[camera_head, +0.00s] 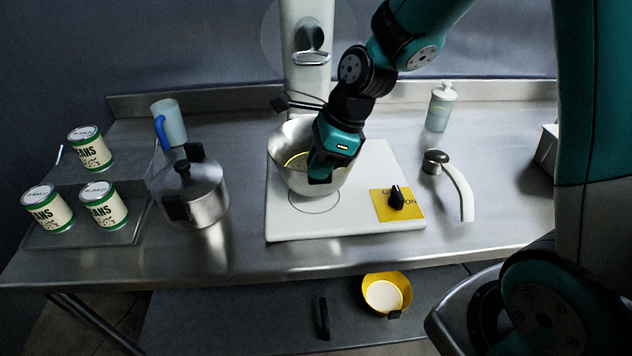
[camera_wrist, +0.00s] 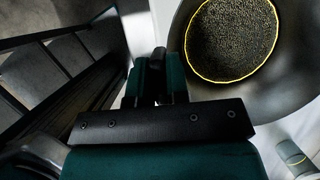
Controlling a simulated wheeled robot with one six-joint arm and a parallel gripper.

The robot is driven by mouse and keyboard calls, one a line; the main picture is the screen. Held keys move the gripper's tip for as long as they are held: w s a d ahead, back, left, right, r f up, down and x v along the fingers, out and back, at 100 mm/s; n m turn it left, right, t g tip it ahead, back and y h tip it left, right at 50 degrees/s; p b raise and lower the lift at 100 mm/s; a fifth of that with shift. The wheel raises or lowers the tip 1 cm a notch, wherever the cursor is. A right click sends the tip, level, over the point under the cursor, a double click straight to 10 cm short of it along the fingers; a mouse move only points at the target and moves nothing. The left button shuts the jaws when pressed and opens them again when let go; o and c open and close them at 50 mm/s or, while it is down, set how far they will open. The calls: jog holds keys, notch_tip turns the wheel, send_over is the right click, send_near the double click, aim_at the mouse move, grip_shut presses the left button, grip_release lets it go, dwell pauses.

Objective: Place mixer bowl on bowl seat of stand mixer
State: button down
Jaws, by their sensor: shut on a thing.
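The mixer bowl (camera_head: 283,165) is a grey metal bowl over the white base (camera_head: 290,226) of the stand mixer. My gripper (camera_head: 322,176) is shut on the bowl's right front rim. In the wrist view my gripper (camera_wrist: 158,78) is at the left edge of the bowl (camera_wrist: 268,98), whose inside shows a yellow ring around a dark grainy disc. The bowl seat (camera_head: 316,204) is a round outline on the base, partly hidden by the bowl. I cannot tell whether the bowl touches the base. The mixer's column (camera_head: 308,88) rises behind the bowl.
A yellow panel (camera_head: 380,211) with a black knob is at the base's right. A pot (camera_head: 205,194), blue-handled jug (camera_head: 174,126) and several bean cans (camera_head: 92,153) stand left. A tap (camera_head: 461,190) and bottle (camera_head: 439,108) stand right. A yellow bowl (camera_head: 371,281) sits below the counter.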

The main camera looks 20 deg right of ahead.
aim_at(319, 183)
jog(key=shift+f, duration=2.65)
jog(key=c, duration=1.1)
grip_release()
jog(key=shift+s, duration=0.1)
jog(key=shift+d+r, duration=0.1)
jog(key=shift+r, duration=0.35)
jog(key=v, duration=1.1)
jog(key=s+a+r+n, duration=0.2)
jog(key=s+a+n, duration=0.2)
jog(key=s+n, duration=0.5)
jog(key=s+a+r+n+g, duration=0.1)
jog(key=s+a+r+n, duration=0.2)
jog(key=n, duration=1.6)
jog(key=s+a, duration=0.2)
jog(key=s, duration=0.3)
jog(key=shift+s+r+n+g, duration=0.15)
jog(key=shift+s+n+g, duration=0.15)
jog(key=shift+s, duration=0.1)
